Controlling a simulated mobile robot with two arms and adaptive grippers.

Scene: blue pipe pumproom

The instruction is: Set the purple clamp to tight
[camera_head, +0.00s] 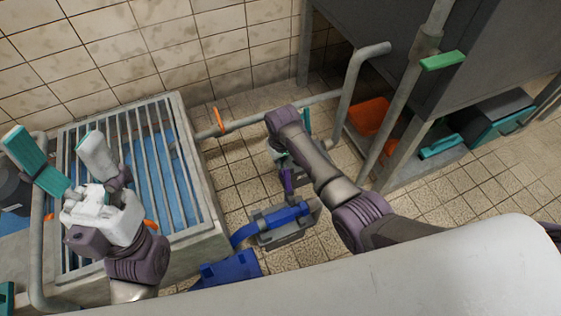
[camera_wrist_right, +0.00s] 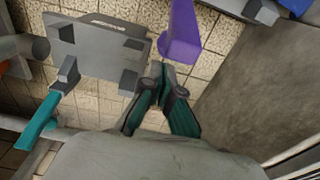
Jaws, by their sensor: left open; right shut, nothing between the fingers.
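The purple clamp part (camera_wrist_right: 181,36) shows in the right wrist view as a tapered purple bar, wider at its lower end. In the head view a small purple piece (camera_head: 287,181) shows below my right wrist, partly hidden by my arm. My right gripper (camera_wrist_right: 158,72) is shut and empty, its tips just below and left of the purple bar's wide end. I cannot tell whether they touch. In the head view my right arm mostly hides this gripper. My left gripper (camera_head: 56,143) is open and empty above the grated basin at the left.
A grey plate with blocks (camera_wrist_right: 95,48) lies left of the purple bar. A teal lever (camera_wrist_right: 38,122) stands near it. In the head view, a blue clamp (camera_head: 282,217) is on the floor, a metal grate (camera_head: 165,170) at left, and pipes and a green handle (camera_head: 443,61) at right.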

